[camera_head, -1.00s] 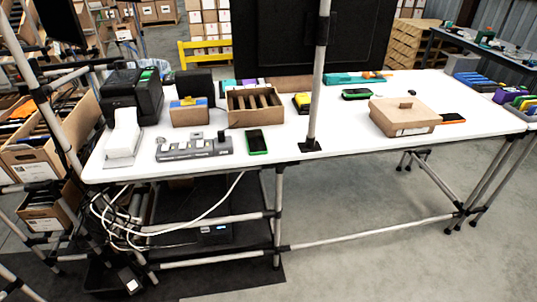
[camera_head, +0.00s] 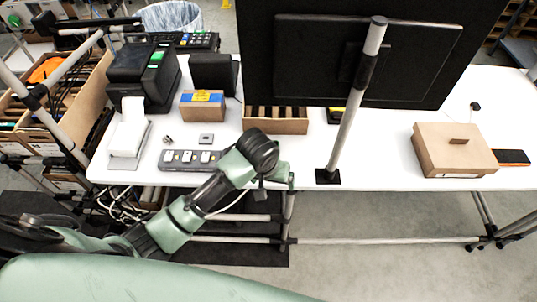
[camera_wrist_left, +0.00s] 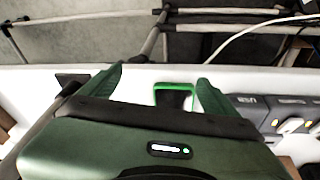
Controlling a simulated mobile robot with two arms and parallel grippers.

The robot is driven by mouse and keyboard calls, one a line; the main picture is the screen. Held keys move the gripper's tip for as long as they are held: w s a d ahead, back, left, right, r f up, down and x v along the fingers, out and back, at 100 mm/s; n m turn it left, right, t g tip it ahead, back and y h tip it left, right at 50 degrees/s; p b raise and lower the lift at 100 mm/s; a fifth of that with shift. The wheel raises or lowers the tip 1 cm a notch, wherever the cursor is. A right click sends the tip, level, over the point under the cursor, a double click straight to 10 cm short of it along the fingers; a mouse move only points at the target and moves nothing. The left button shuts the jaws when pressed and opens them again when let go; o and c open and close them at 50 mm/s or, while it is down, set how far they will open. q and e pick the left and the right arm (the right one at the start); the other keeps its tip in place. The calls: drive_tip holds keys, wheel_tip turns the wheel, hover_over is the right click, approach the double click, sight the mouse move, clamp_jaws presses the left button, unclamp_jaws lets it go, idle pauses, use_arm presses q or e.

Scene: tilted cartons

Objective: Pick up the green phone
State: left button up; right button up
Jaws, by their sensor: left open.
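The green phone (camera_wrist_left: 174,96) has a dark screen and a bright green rim, and lies on the white table near its edge. In the left wrist view it shows between the two fingers of my left gripper (camera_wrist_left: 162,78), which is open and empty. The gap in height between fingers and phone cannot be told. In the head view my left gripper (camera_head: 272,172) is over the table's front edge, and my arm hides the phone. My right gripper is not in view.
A grey multi-slot device (camera_head: 190,160) lies left of my gripper. A pole (camera_head: 350,115) with a black monitor (camera_head: 365,60) stands to the right. An open carton (camera_head: 277,125) is behind. A closed carton (camera_head: 455,150) and a dark phone (camera_head: 512,157) are farther right.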

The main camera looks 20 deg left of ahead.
use_arm(q)
drive_tip(key=w+a+r, duration=0.1)
drive_tip(key=w, duration=0.2)
drive_tip(key=w+a+r+n+y, duration=0.1)
drive_tip(key=w, duration=0.2)
drive_tip(key=w+a+r+n, duration=0.1)
drive_tip(key=w+r, duration=0.1)
drive_tip(key=w, duration=0.1)
drive_tip(key=shift+y, duration=0.3)
drive_tip(key=shift+w+f, duration=0.1)
drive_tip(key=shift+f, duration=0.1)
drive_tip(key=x, duration=0.2)
drive_tip(key=p+x, duration=0.1)
drive_tip(key=x, duration=0.1)
drive_tip(key=s+p+x, duration=0.1)
drive_tip(key=x, duration=0.1)
drive_tip(key=shift+a+f, duration=0.15)
drive_tip(key=shift+a, duration=0.25)
drive_tip(key=shift+w+f, duration=0.2)
drive_tip(key=shift+f, duration=0.2)
drive_tip(key=c, duration=1.7)
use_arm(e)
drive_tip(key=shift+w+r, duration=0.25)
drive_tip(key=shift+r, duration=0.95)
use_arm(q)
drive_tip(key=shift+r, duration=0.1)
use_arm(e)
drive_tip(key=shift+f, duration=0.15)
